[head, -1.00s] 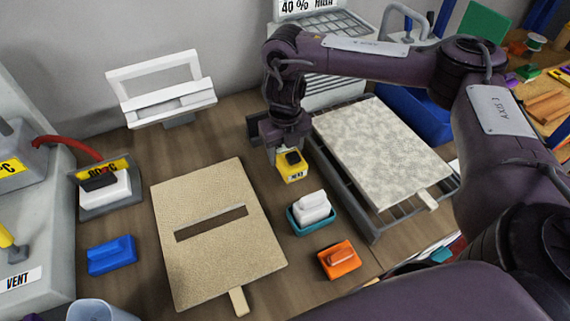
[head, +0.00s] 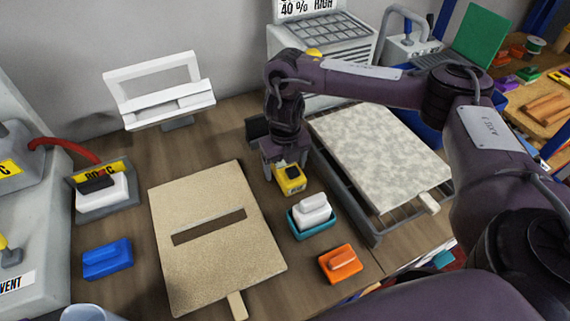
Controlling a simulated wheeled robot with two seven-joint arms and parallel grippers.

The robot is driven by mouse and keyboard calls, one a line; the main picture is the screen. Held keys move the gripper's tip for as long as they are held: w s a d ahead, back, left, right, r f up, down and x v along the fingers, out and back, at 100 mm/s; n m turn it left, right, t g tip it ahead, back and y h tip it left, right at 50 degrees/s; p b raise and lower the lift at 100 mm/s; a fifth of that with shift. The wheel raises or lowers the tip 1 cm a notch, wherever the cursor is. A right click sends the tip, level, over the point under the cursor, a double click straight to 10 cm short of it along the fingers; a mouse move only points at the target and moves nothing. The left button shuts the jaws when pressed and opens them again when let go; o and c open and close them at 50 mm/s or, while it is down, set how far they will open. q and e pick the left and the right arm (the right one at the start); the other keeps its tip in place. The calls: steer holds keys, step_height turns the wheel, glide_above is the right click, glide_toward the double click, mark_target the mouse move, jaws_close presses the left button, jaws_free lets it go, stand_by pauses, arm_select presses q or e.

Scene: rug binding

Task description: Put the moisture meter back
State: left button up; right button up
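The moisture meter is the small yellow device (head: 290,181) with a dark top, near the middle of the head view. My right gripper (head: 287,168) reaches down over it from behind, with its fingers at the meter's sides, shut on it. The meter is upright, just behind the teal tray with the white block. I cannot tell whether its underside touches the table. My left gripper is not in view.
A teal tray with a white block (head: 312,209) and an orange block (head: 340,263) lie in front. A tan slotted board (head: 215,262) is left, a speckled slab on a dark rack (head: 385,155) right. A blue block (head: 107,258) lies far left. Bare wood shows behind the tan board.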

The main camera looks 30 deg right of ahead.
mark_target(285, 164)
steer(key=shift+r, duration=0.1)
steer(key=shift+r, duration=0.3)
step_height(285, 164, up, 12)
steer(key=p, duration=0.2)
steer(key=shift+f+p, duration=0.2)
steer(key=shift+p, duration=0.2)
steer(key=shift+f, duration=0.1)
